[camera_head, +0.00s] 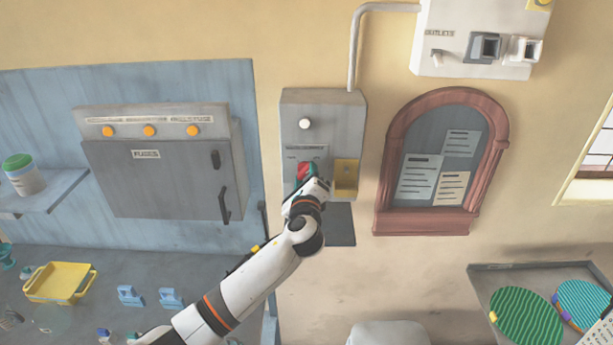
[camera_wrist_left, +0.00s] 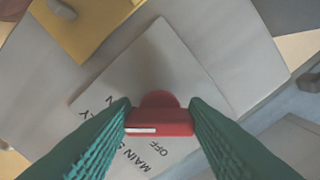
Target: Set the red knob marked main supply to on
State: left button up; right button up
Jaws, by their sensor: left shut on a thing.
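The red knob (camera_head: 304,169) sits on the grey wall box (camera_head: 325,110), below a white round lamp or button. In the left wrist view the knob (camera_wrist_left: 160,121) stands on a pale label plate (camera_wrist_left: 150,75) with the printed words OFF and part of MAIN visible. A white mark shows along the left part of the knob's bar in that view. My left gripper (camera_head: 306,184) is at the knob, its green fingers (camera_wrist_left: 160,122) closed on both sides of the bar. The arm hides part of the box's lower area. My right gripper is not in view.
A yellow part (camera_head: 345,178) sits on the box just right of the knob. A grey cabinet (camera_head: 150,175) with orange lamps is to the left. A framed notice board (camera_head: 432,160) is to the right. A white outlet box (camera_head: 455,40) is above right.

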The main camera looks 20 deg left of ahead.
pick_arm(q)
jog(key=shift+m, duration=0.5)
jog(key=o, duration=1)
jog(key=shift+b+v, duration=1.8)
jog(key=shift+v, duration=4.25)
